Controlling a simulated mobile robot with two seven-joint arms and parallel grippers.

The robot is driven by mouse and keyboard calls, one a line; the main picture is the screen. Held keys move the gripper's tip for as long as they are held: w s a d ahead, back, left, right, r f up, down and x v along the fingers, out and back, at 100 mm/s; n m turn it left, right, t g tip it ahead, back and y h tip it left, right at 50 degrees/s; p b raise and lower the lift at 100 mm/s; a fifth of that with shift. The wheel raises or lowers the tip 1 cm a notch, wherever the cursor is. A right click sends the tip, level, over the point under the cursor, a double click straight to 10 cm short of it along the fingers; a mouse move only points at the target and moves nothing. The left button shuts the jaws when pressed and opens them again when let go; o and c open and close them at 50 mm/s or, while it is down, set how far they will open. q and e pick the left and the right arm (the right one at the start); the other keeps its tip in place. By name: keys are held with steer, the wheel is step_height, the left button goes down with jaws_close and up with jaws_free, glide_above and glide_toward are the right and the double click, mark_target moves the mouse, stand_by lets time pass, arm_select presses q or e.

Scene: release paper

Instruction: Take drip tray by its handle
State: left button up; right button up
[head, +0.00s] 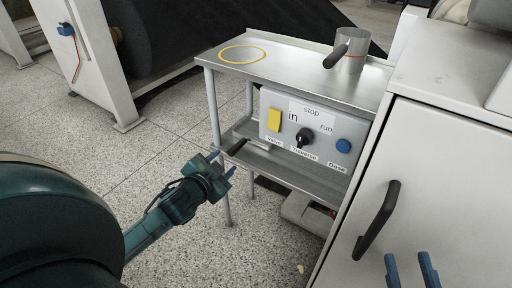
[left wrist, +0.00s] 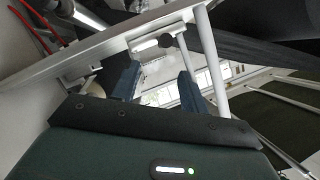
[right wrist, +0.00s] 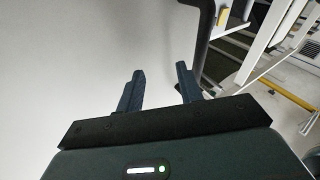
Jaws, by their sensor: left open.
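The drip tray (head: 262,141) is a flat metal piece at the left end of the stand's lower shelf, under the control box. Its dark handle (head: 237,147) sticks out toward the front left. My left gripper (head: 222,164) is open and empty, just below and left of the handle, apart from it. In the left wrist view, a dark round end (left wrist: 168,42), apparently the handle, shows beyond the open fingers (left wrist: 160,84). My right gripper (head: 411,268) is open and empty in front of the white cabinet door; its fingers also show apart in the right wrist view (right wrist: 158,82).
A metal jug (head: 350,50) with a black handle and a yellow ring (head: 242,54) are on the stand's top. The control box (head: 310,130) has a yellow switch, black knob and blue button. The white cabinet (head: 440,160) stands right.

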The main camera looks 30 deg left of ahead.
mark_target(240, 144)
arm_select(q)
steer(key=b+x, duration=0.3)
steer(key=x, duration=0.5)
steer(key=shift+w+a+f, duration=0.1)
steer(key=shift+w+a, duration=0.05)
steer(key=shift+w, duration=0.05)
steer(key=b+x, duration=0.2)
steer(key=x, duration=0.1)
steer(key=shift+w+a, duration=0.1)
steer(key=shift+w, duration=0.55)
steer(key=shift+w+a, duration=0.1)
steer(key=shift+w, duration=0.2)
arm_select(e)
steer(key=shift+w+a+r+t+y, duration=0.2)
steer(key=shift+r+t+y, duration=0.1)
steer(key=shift+r+y, duration=0.15)
steer(key=shift+w+a+r+t+y, duration=0.15)
steer(key=shift+r+t+y, duration=0.15)
steer(key=shift+y, duration=0.25)
arm_select(q)
steer(key=c, duration=0.9)
jaws_close()
arm_select(e)
steer(key=shift+f, duration=0.1)
